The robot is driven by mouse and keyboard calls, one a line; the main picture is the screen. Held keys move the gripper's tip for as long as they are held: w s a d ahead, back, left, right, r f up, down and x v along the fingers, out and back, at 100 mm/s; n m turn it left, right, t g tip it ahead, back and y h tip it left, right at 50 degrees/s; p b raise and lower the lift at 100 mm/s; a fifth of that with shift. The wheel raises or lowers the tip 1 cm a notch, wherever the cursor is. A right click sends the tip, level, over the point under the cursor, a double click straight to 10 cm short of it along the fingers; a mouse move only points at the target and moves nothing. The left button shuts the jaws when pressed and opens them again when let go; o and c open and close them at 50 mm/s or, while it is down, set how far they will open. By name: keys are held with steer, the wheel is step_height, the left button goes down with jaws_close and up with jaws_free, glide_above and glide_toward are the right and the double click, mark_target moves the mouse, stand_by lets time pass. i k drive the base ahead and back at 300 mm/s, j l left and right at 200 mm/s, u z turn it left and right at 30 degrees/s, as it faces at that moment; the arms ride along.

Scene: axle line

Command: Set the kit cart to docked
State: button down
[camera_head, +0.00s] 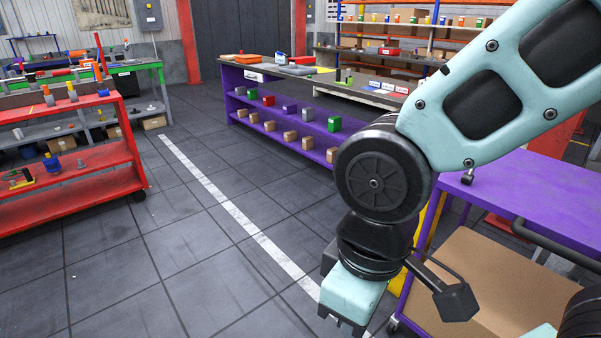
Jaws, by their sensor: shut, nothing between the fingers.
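Two wheeled carts are in view, and no label shows which is the kit cart. A purple cart (530,192) with a dark push handle (553,243) stands close at the right, partly hidden behind my arm. A large brown box or panel (480,285) sits under its top. A red cart (75,185) with shelves of small parts stands at the left. My gripper (342,322) points down at the bottom centre, left of the purple cart and apart from its visible parts. It is shut and empty. No dock is clearly visible.
A white floor line (230,208) crosses open grey floor between the carts. A long purple bench (285,135) with bins and boxes stands at the back centre. A green-framed bench (150,68) is at the back left. A yellow post or frame (428,225) stands behind my wrist.

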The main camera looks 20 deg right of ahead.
mark_target(553, 205)
steer(key=k+z, duration=0.1)
steer(key=z, duration=1.65)
